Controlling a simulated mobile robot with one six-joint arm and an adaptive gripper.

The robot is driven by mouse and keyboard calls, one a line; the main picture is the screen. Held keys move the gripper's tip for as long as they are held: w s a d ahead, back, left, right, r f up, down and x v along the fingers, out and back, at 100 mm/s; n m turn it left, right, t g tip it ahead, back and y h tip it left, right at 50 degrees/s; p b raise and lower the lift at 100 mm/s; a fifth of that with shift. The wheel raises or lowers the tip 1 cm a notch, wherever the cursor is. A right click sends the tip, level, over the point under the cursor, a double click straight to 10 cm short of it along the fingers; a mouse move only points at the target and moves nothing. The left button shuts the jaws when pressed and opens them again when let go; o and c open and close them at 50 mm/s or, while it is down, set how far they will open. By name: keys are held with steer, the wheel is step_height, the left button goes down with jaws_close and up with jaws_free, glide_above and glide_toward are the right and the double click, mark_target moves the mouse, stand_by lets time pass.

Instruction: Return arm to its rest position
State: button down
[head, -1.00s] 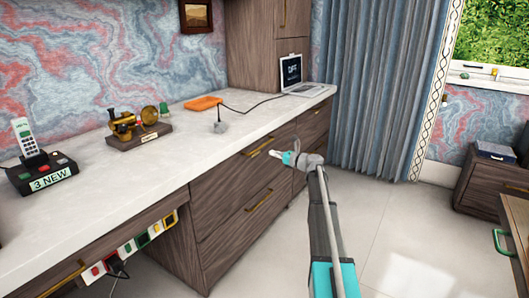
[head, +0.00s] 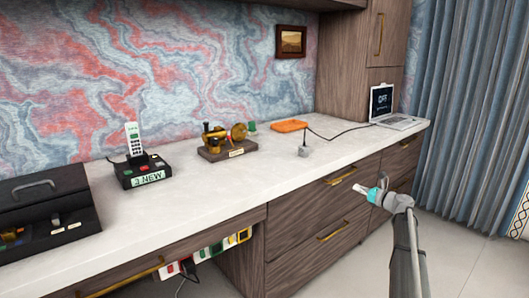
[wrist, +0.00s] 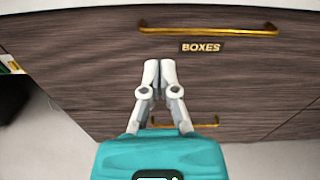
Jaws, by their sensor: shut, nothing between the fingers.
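My gripper (head: 366,191) is in front of the desk's wooden drawer fronts, below the level of the white desktop, at the right of the head view. In the wrist view my gripper (wrist: 160,68) shows its two pale fingers side by side with their tips together, and nothing is between them. The fingers point at a dark wood drawer front (wrist: 90,65) with a brass handle (wrist: 208,29) and a label reading "BOXES" (wrist: 201,47). My arm runs down to the lower right of the head view.
On the desktop (head: 215,190) stand a phone on its base (head: 143,172), a brass device (head: 222,139), an orange tray (head: 289,126), a small grey object (head: 304,151) and a laptop (head: 395,107). A black case (head: 42,215) is at left. Clear floor (head: 465,255) lies to the right.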

steer(key=s+a+f+n+g+h, duration=0.1)
steer(key=s+a+f+n+g, duration=0.3)
steer(key=a, duration=0.4)
steer(key=s+a+f+n+g, duration=0.2)
steer(key=s+a+f+n, duration=0.1)
steer(key=s+a+n, duration=0.3)
steer(key=s+a+f+n+g+h, duration=0.1)
steer(key=s+a+f+n+g, duration=0.3)
steer(key=a, duration=0.5)
steer(key=s+a+f+n+g+h, duration=0.25)
steer(key=s+n, duration=0.25)
steer(key=s, duration=0.3)
steer(key=s+a+f+n+g+h+p, duration=0.1)
steer(key=s+n+h, duration=0.25)
steer(key=s, duration=0.45)
steer(key=s+a+f+n+g+h, duration=0.1)
steer(key=s+a+f+n+h, duration=0.1)
steer(key=s+n, duration=0.5)
step_height(320, 180, up, 38)
steer(key=s+p, duration=0.1)
steer(key=p, duration=3.7)
steer(key=shift+s+f+m, duration=0.15)
steer(key=shift+s+m, duration=0.05)
steer(key=shift+m, duration=0.25)
